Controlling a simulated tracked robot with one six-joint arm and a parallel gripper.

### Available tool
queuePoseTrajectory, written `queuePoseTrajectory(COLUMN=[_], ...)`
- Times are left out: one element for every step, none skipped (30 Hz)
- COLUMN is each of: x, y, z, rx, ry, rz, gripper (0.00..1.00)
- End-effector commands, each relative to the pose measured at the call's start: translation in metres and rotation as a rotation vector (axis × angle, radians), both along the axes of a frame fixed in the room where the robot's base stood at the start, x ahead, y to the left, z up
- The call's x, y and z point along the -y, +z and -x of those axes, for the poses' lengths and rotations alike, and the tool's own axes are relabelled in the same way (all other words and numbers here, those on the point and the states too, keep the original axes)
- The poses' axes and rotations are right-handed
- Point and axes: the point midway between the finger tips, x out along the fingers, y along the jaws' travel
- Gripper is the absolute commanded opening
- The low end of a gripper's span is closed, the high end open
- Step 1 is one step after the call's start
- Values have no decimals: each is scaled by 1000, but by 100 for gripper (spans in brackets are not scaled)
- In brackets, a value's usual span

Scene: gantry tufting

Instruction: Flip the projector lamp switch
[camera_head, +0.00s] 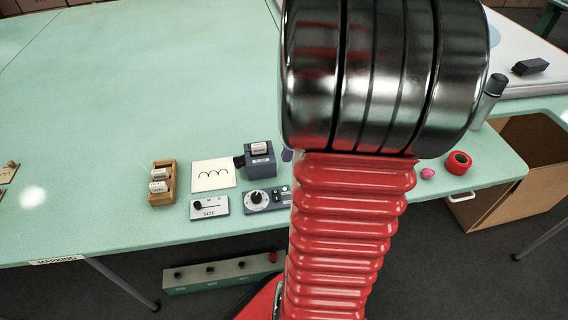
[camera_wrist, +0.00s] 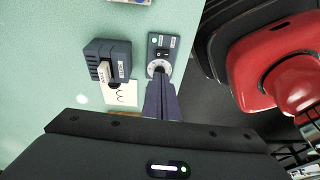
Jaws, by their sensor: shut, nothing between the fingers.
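The small dark projector (camera_head: 259,162) stands near the table's front edge in the head view. It also shows at the left of the wrist view (camera_wrist: 108,62). In front of it is a grey control panel (camera_head: 262,199) with a round dial; the panel's right end is hidden by my arm. In the wrist view the panel (camera_wrist: 154,48) shows a black rocker switch (camera_wrist: 163,53), with a green light beyond it and the dial on the near side. My gripper (camera_wrist: 160,80) is shut and empty, its tips over the dial end. I cannot tell whether they touch.
A slider box marked SIZE (camera_head: 209,207), a paper card with a wavy line (camera_head: 213,175) and a wooden rack of rollers (camera_head: 163,184) stand left of the panel. Red tape (camera_head: 458,163) and a bottle (camera_head: 488,101) are at right.

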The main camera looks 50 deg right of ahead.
Motion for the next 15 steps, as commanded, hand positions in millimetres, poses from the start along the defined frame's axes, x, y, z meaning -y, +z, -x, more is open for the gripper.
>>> queuePoseTrajectory(x=[-2, -3, -5, -6, -7, -9, -10, -11, -12, -13, -13, -14, -14, -14, -14], y=[1, 2, 2, 3, 3, 3, 3, 4, 3, 4, 4, 4, 3, 3, 3], z=[2, 3, 5, 7, 9, 10, 11, 13, 14, 15, 15, 16, 16, 16, 16], rx=[10, 17, 27, 35, 42, 53, 60, 66, 73, 77, 81, 84, 85, 85, 85], ry=[-1, 0, 0, 0, 0, -1, -1, -1, 0, -1, -1, 1, 1, 1, 1], rz=[8, 14, 20, 27, 32, 41, 46, 50, 56, 60, 64, 66, 67, 68, 68], gripper=[0, 0, 0, 0, 0, 0, 0, 0, 0, 0, 0, 0, 0, 0, 0])
